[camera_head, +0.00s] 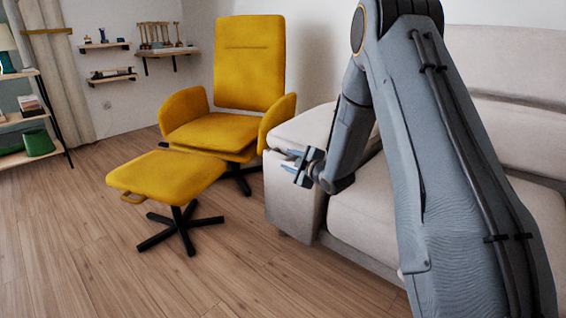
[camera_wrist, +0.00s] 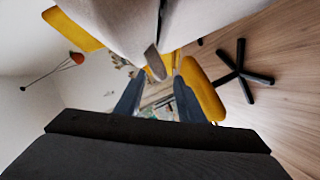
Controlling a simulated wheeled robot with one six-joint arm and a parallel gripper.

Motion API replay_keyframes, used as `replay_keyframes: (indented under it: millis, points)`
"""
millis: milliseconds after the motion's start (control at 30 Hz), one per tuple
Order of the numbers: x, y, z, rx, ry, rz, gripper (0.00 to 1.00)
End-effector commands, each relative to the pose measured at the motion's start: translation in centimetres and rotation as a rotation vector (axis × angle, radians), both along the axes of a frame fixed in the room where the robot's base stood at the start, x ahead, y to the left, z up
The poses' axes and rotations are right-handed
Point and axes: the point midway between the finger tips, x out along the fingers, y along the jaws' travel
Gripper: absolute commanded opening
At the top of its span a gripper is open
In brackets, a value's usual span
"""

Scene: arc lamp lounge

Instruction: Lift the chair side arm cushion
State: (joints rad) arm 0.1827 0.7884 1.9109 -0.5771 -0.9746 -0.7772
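The light beige arm cushion (camera_head: 300,127) tops the end of the sofa beside the yellow chair. It looks like a flat padded slab with rounded edges, resting on the sofa arm. My gripper (camera_head: 290,160) is just in front of the cushion's lower front edge. In the wrist view my gripper (camera_wrist: 160,88) has its two blue-grey fingers apart. A pale beige surface (camera_wrist: 110,22) fills the top of that view, with a narrow grey-brown end reaching down near the fingertips. I cannot tell whether the fingers touch the cushion.
A yellow chair (camera_head: 248,60) and yellow footstool (camera_head: 165,178) stand left of the sofa on black star bases. The sofa seat (camera_head: 365,218) lies to the right, partly behind my arm. A shelf unit (camera_head: 33,110) is far left. The wooden floor at front left is clear.

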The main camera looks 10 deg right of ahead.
Motion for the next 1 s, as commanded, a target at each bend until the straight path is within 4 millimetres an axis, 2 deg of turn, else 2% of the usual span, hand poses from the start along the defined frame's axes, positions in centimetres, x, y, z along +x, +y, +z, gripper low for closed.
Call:
replay_keyframes:
  millis: [100, 300, 667, 900, 1000]
  points:
    - [1.9, 0.6, -0.6, -0.002, -0.001, 0.001, 0.36]
    - [3.9, 1.3, -1.1, 0.0, 0.002, 0.001, 0.36]
    - [4.5, 1.4, -1.1, 0.0, 0.002, -0.001, 0.36]
    - [4.5, 1.4, -1.1, 0.0, 0.003, -0.001, 0.0]
    - [4.5, 1.4, -1.2, 0.0, 0.004, 0.0, 0.0]
